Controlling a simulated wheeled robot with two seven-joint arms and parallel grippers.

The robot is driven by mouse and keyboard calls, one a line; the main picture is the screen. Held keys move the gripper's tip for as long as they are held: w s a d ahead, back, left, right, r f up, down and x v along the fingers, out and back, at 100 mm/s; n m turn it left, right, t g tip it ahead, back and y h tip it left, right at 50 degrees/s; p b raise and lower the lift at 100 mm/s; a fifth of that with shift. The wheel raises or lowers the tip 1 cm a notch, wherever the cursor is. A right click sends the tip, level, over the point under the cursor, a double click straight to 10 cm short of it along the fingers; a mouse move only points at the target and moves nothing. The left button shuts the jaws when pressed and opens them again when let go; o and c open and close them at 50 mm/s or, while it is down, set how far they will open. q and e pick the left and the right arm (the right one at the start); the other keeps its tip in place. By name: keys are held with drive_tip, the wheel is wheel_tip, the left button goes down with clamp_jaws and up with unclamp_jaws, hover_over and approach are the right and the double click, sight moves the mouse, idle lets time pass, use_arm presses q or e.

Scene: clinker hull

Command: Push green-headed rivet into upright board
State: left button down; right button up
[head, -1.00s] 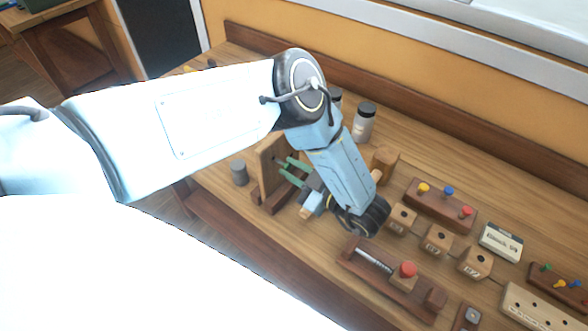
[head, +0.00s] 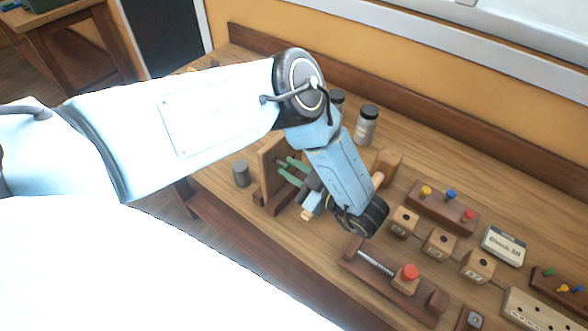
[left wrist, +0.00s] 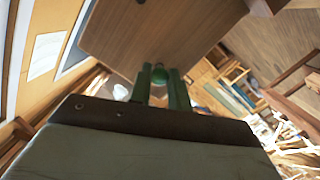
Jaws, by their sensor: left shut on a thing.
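The upright board (head: 268,160) stands in a dark wooden base at the left of the bench. In the left wrist view its brown face (left wrist: 150,35) fills the top middle. My left gripper (head: 285,167) points at the board from the right, its green fingertips close to the face. In the left wrist view the green rivet head (left wrist: 160,74) sits between the two fingers, which are shut on it. The rivet's shank is hidden, so I cannot tell how deep it is in the board. My right gripper is not in view.
A grey cylinder (head: 241,174) stands left of the board. Lidded jars (head: 366,125) stand behind my arm. To the right are a rack of coloured pegs (head: 447,203), several holed wooden blocks (head: 438,241) and a red-knobbed clamp fixture (head: 405,280). The bench front edge is close below the board.

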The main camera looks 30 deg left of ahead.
use_arm(q)
drive_tip(key=shift+w+a, duration=0.1)
drive_tip(key=shift+a, duration=0.6)
drive_tip(key=c, duration=1.2)
unclamp_jaws()
drive_tip(key=shift+a, duration=0.1)
drive_tip(key=shift+c, duration=0.2)
